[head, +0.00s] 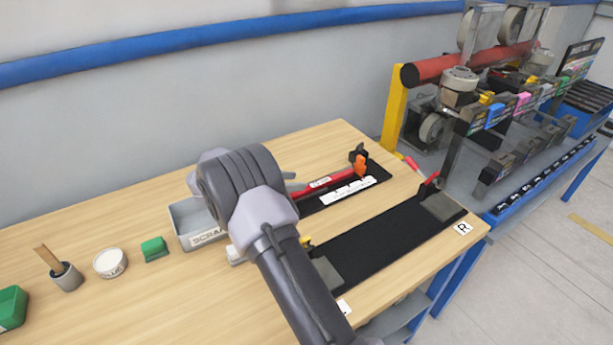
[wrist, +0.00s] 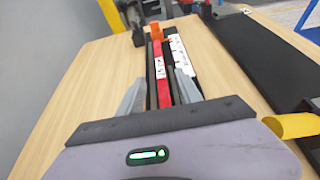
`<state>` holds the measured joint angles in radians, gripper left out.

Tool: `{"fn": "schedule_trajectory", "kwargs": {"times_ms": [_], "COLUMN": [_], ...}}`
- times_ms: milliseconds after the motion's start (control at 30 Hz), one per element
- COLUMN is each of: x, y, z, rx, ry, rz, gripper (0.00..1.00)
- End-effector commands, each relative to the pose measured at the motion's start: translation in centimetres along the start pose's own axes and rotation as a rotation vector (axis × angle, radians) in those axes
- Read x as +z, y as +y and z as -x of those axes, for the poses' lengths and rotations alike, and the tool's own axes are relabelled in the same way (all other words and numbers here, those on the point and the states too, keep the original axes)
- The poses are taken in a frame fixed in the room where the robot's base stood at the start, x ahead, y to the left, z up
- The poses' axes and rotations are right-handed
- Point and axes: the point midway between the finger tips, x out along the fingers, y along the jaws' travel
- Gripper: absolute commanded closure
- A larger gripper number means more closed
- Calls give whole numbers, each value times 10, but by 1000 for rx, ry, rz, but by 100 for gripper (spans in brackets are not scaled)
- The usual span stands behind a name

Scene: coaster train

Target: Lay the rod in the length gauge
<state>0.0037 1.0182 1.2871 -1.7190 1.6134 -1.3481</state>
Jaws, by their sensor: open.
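A red bar with a white label (head: 325,183), which looks like the rod, lies along a black base (head: 312,208) with a white scale strip (head: 348,189), which looks like the length gauge. An orange block (head: 360,165) stands at its far end. In the wrist view the red bar (wrist: 160,72) runs away from me between my gripper's fingers (wrist: 161,76), with the orange block (wrist: 156,33) beyond. My gripper is open, one finger on each side of the bar. I cannot tell whether they touch it. In the head view my arm hides the gripper and the bar's near end.
A second black board (head: 385,240) with end blocks and an R label (head: 464,229) lies to the right. A grey SCRAP tray (head: 190,222), green block (head: 154,248), white tub (head: 110,263) and brush cup (head: 66,276) stand left. A yellow post (head: 395,110) and machinery stand behind right.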

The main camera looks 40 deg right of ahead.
Motion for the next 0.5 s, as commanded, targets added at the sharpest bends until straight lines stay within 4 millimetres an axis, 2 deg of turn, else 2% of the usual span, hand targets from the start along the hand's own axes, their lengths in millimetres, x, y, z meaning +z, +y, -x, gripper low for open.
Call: {"fn": "schedule_trajectory", "kwargs": {"times_ms": [33,100,267,333,433,500], "x": [5,5,4,9,37,61], "y": [1,1,0,-3,-27,-61], "z": [17,34,56,63,82,103], "rx": [3,3,2,-4,-34,-80], "ry": [0,0,-1,21,140,279], "rz": [1,1,-3,-31,-181,-358], "gripper": [58,58,58,58,58,58]}}
